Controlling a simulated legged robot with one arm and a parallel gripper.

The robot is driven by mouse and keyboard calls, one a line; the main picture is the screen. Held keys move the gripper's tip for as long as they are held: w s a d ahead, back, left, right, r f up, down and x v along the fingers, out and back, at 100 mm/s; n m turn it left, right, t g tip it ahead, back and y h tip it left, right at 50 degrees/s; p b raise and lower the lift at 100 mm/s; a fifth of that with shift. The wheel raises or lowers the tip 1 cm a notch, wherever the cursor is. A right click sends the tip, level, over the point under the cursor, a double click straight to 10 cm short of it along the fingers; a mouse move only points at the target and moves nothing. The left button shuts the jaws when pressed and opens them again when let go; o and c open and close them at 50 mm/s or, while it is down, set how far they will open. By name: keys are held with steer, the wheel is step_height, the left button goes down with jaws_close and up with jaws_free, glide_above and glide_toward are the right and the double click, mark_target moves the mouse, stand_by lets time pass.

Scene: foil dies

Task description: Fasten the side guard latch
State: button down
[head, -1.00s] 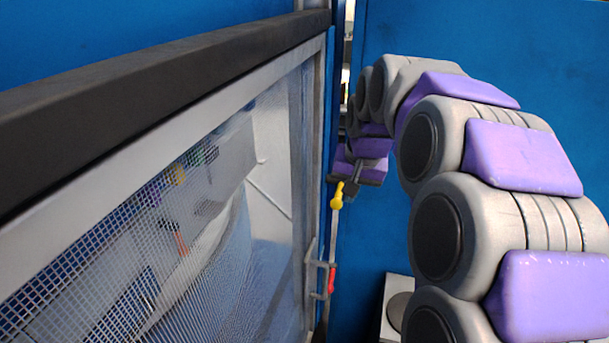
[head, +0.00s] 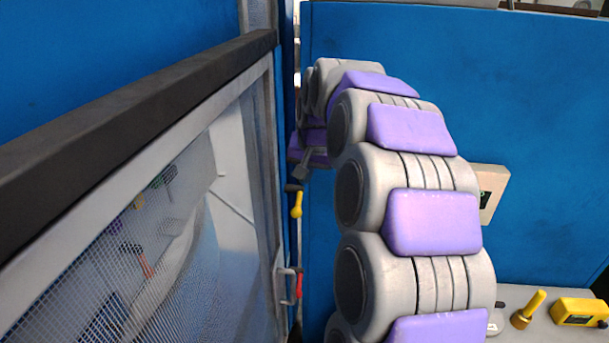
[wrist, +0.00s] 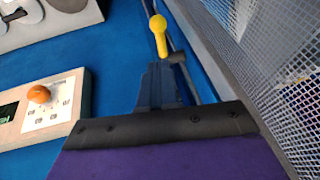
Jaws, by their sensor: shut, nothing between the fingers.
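The mesh side guard (head: 165,235) fills the left of the head view; its mesh also shows at the right of the wrist view (wrist: 275,60). A yellow-gripped latch lever (head: 297,205) is by the guard's right edge, its grip hanging below a dark pivot. It also shows in the wrist view (wrist: 158,28). A red-tipped piece (head: 299,286) sits lower, by a grey bracket (head: 284,285). My gripper (head: 301,172) is shut and empty, just above the lever in the head view. In the wrist view my gripper (wrist: 165,82) appears close to the lever; I cannot tell if they touch.
A blue panel (head: 540,130) stands behind my arm. A pale control box (wrist: 55,115) with an orange knob (wrist: 39,94) is left of the gripper in the wrist view. A bench at lower right holds a yellow box (head: 580,312) and a yellow-handled item (head: 528,308).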

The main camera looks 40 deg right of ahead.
mark_target(298, 203)
steer(key=p+x, duration=0.1)
steer(key=x, duration=1)
steer(key=shift+d+f+p, duration=0.15)
steer(key=shift+f+p, duration=0.05)
steer(key=shift+p, duration=0.2)
